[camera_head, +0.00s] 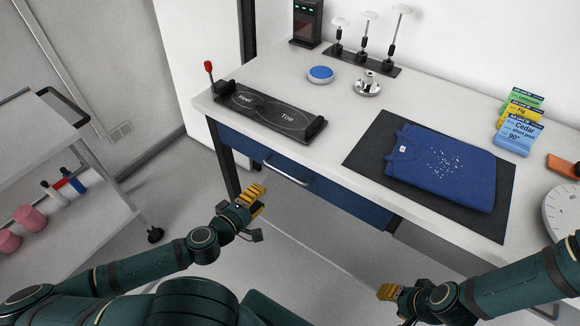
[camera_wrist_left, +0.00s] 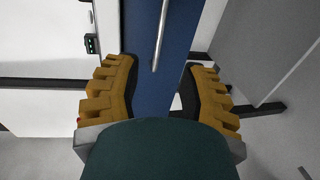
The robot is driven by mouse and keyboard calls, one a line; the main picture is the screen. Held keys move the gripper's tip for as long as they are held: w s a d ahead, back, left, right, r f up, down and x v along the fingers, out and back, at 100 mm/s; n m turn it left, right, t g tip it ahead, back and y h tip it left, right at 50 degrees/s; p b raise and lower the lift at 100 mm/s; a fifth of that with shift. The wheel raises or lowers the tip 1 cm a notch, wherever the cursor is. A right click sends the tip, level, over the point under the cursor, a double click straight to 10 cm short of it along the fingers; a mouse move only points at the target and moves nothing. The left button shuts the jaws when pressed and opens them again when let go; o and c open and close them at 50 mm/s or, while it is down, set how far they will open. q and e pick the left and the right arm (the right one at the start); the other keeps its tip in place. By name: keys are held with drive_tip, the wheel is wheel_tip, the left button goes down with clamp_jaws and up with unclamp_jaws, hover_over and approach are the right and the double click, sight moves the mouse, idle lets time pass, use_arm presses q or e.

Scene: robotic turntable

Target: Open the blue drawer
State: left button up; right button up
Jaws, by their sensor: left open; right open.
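The blue drawer (camera_head: 330,192) is set under the front edge of the white table and looks closed. Its silver bar handle (camera_head: 288,172) is on the left part of its front. My left gripper (camera_head: 256,203) is open and empty, in front of and below the handle, apart from it. In the left wrist view, the blue drawer front (camera_wrist_left: 145,95) lies beyond my open yellow fingers (camera_wrist_left: 158,95), with the handle (camera_wrist_left: 161,35) running between and above them. My right gripper (camera_head: 388,294) is open and empty, low at the right, away from the drawer.
The white table (camera_head: 350,95) bears a black Heel/Toe plate (camera_head: 268,112), a blue round button (camera_head: 320,74) and a folded blue shirt (camera_head: 445,165) on a dark mat (camera_head: 370,150). A table leg (camera_head: 226,160) stands left of the drawer. A grey cart (camera_head: 60,150) is at far left.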

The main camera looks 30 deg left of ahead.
sight(286, 173)
use_arm(q)
drive_tip(key=b+x, duration=0.1)
drive_tip(key=x, duration=1.2)
drive_tip(key=shift+w+f, duration=0.1)
drive_tip(key=shift+w, duration=0.15)
drive_tip(key=shift+c, duration=0.4)
clamp_jaws()
